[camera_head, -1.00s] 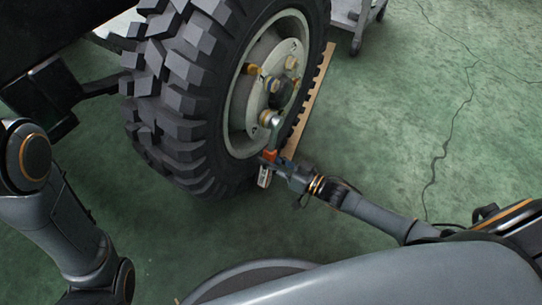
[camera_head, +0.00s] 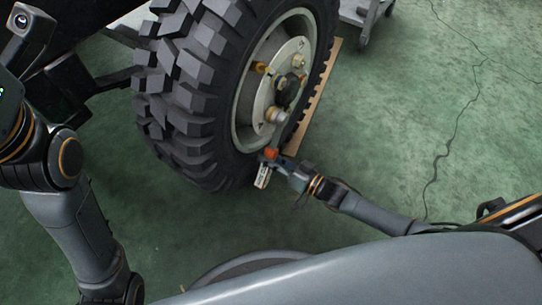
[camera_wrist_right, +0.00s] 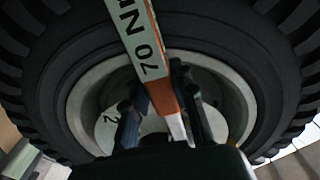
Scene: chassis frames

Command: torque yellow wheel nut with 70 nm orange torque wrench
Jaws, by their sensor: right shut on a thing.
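The black-tyred wheel (camera_head: 190,90) stands at top centre with a pale hub (camera_head: 262,100). A yellowish nut (camera_head: 261,68) sits on the upper left of the hub, and a silvery, yellowish nut or socket (camera_head: 277,116) on its lower part. My right gripper (camera_head: 283,165) is shut on the torque wrench (camera_head: 263,178), low in front of the tyre. The wrench has orange parts and a white label. In the right wrist view the label (camera_wrist_right: 145,50) reads "70 N", and the wrench crosses between the fingers. I cannot tell whether its head touches a nut. My left gripper is out of view.
A grey cart (camera_head: 362,18) stands at the top. The cracked green floor (camera_head: 400,120) to the right is clear. My left arm fills the left edge.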

